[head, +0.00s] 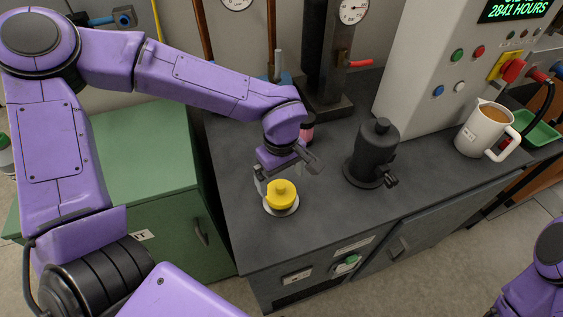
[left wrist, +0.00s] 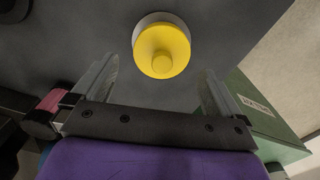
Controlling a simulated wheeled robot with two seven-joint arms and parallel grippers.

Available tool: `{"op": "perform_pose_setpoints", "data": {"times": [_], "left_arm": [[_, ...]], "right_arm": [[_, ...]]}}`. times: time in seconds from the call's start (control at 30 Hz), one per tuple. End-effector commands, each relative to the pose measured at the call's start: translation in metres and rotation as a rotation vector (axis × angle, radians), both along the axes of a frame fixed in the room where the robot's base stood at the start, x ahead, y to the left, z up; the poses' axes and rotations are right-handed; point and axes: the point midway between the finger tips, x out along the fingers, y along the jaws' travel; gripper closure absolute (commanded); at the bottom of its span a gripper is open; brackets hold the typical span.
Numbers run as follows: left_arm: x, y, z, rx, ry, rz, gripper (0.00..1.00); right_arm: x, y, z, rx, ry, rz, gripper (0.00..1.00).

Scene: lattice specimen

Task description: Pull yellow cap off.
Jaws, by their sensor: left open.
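The yellow cap (head: 281,193) sits on a pale round base (head: 283,210) near the front left of the dark bench. It has a small knob on top, and it also shows in the left wrist view (left wrist: 162,50). My left gripper (head: 288,178) is open just above and behind the cap in the head view. In the left wrist view its two fingers (left wrist: 160,80) stand apart, with the cap beyond them and roughly centred. No contact with the cap shows. Of my right arm only a purple part shows at the lower right; its gripper is out of view.
A black capped cylinder (head: 374,150) stands right of the cap on the dark bench (head: 330,222). A mug (head: 484,130) and green tray (head: 540,133) are farther right. The bench between cap and cylinder is clear.

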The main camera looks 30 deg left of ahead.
Motion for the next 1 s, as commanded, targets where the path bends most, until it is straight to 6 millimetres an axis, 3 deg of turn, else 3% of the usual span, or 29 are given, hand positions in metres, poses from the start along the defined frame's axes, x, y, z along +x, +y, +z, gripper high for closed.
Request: {"op": "perform_pose_setpoints", "data": {"times": [0.2, 0.57, 0.7, 0.87, 0.9, 0.97, 1.0], "left_arm": [[-0.001, 0.001, -0.038, 0.002, 0.001, 0.0, 0.0], [0.0, 0.0, -0.048, 0.0, -0.001, 0.001, 0.0], [0.0, 0.0, -0.047, 0.0, -0.001, 0.001, 0.38], [0.0, 0.0, -0.047, -0.001, -0.002, 0.001, 0.39], [0.0, 0.0, -0.047, -0.001, -0.002, 0.001, 0.21], [0.0, 0.0, -0.047, -0.001, -0.002, 0.001, 0.37], [0.0, 0.0, -0.047, 0.0, -0.002, 0.001, 0.37]], "right_arm": [[0.0, 0.0, 0.001, 0.0, 0.0, 0.0, 1.0], [0.0, 0.0, 0.001, 0.0, 0.0, 0.0, 1.0], [0.0, 0.0, 0.001, 0.0, 0.0, 0.0, 1.0], [0.0, 0.0, 0.001, 0.0, 0.0, 0.0, 1.0], [0.0, 0.0, 0.001, 0.0, 0.0, 0.0, 1.0], [0.0, 0.0, 0.001, 0.0, 0.0, 0.0, 1.0], [0.0, 0.0, 0.001, 0.0, 0.0, 0.0, 1.0]]}}
